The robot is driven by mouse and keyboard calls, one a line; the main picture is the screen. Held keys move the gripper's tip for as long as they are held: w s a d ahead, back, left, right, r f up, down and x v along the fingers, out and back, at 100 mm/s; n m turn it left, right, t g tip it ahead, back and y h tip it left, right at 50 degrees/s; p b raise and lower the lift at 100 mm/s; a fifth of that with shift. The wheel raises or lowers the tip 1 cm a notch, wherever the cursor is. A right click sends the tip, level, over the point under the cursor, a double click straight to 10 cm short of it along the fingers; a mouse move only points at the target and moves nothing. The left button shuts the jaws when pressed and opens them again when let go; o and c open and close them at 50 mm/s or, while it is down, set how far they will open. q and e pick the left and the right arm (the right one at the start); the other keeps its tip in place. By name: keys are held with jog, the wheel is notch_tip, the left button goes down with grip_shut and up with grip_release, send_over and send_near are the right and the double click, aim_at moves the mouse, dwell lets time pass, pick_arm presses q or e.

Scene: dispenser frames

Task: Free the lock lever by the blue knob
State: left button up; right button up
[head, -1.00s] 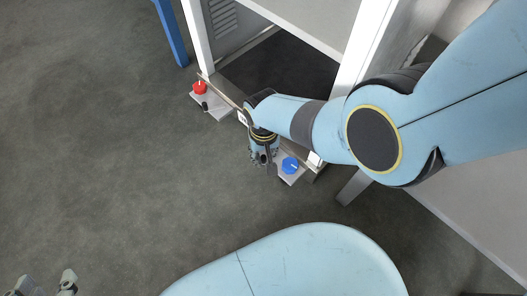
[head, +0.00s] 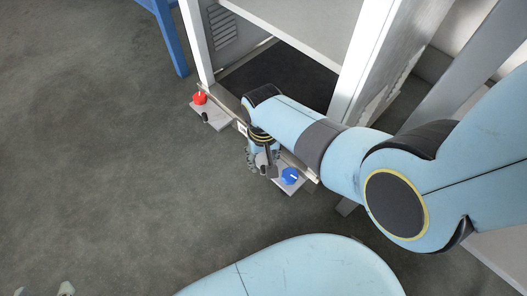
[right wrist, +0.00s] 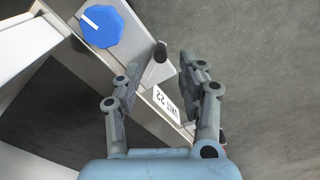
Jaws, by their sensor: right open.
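The blue knob (head: 290,176) with a white mark sits on a small grey plate at the right end of the frame's front bar. It also shows at the upper left in the right wrist view (right wrist: 101,26). The dark lock lever (right wrist: 158,52) stands beside it on the same plate; in the head view my gripper hides it. My right gripper (head: 262,168) is open just left of the blue knob. In the right wrist view its fingertips (right wrist: 158,68) are apart, with the lever between or just beyond them; contact cannot be told. My left gripper (head: 42,291) barely shows at the bottom left, tips apart.
A red knob (head: 199,98) with a dark lever (head: 205,117) is on another plate at the bar's left end. A "UNIT 22" label (right wrist: 166,104) is on the bar. White posts (head: 196,45) flank the opening. The floor (head: 100,170) left of the frame is clear.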

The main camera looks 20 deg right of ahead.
aim_at(263, 167)
jog(key=shift+r, duration=1.55)
